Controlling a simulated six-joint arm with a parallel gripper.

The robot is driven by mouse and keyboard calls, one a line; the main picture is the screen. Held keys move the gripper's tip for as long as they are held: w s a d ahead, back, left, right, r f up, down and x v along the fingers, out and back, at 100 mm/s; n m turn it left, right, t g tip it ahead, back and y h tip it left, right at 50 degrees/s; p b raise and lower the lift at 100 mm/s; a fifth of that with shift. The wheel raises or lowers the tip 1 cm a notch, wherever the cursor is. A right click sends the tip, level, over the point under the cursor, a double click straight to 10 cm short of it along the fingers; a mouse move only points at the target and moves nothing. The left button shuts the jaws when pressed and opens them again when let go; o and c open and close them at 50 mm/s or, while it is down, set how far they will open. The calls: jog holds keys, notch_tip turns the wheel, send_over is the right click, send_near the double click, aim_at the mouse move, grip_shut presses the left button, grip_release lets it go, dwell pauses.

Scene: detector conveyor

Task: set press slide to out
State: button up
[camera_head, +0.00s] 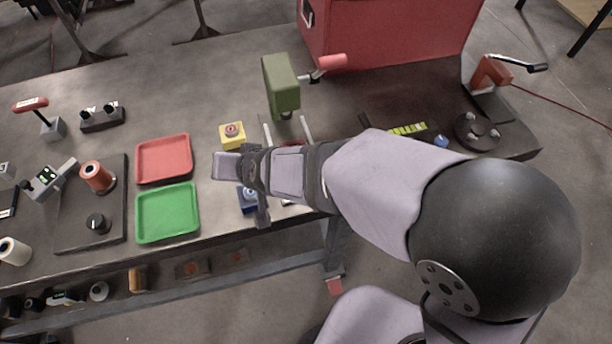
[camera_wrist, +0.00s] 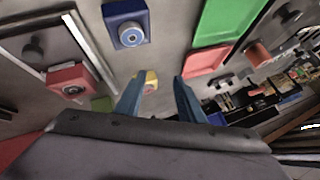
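The green press (camera_head: 281,85) with a red-handled lever (camera_head: 331,63) stands at the back middle of the bench in the head view. Two pale slide rails (camera_head: 306,129) run forward from its foot, and my arm hides much of the slide. The wrist view shows a grey plate with a dark knob (camera_wrist: 33,47) beside a pale rail (camera_wrist: 90,52), probably the press slide. How far out it sits I cannot tell. My gripper (camera_wrist: 160,95) has its two blue fingers apart with nothing held; the yellow button box (camera_wrist: 151,78) shows beyond, between them.
A blue button box (camera_wrist: 128,30) and a red button box (camera_wrist: 72,83) are near my gripper in the wrist view. Red (camera_head: 164,160) and green (camera_head: 166,213) trays lie to the left in the head view. A large red cabinet (camera_head: 390,35) stands behind.

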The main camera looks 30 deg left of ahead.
jog(key=shift+w+g+h, duration=0.15)
jog(key=shift+g+h, duration=0.15)
jog(key=shift+g, duration=0.2)
jog(key=d+h, duration=0.1)
jog(key=w+d+g+h, duration=0.1)
jog(key=d, duration=0.1)
jog(key=w+d+h, duration=0.1)
jog(key=shift+w+d+r+g+b, duration=0.1)
jog(key=shift+w+d+g+b, duration=0.1)
jog(key=shift+g+b, duration=0.15)
jog(key=w+d+h, duration=0.1)
jog(key=d, duration=0.2)
jog(key=w+d+r+h, duration=0.1)
jog(key=w+d, duration=0.1)
jog(key=d, duration=0.1)
jog(key=w+d+r+m+h, duration=0.1)
jog(key=d+h, duration=0.1)
jog(key=d, duration=0.1)
jog(key=shift+w+r, duration=0.25)
jog(key=shift+w, duration=0.15)
jog(key=shift+f+p, duration=0.7)
jog(key=shift+f, duration=2.95)
grip_shut()
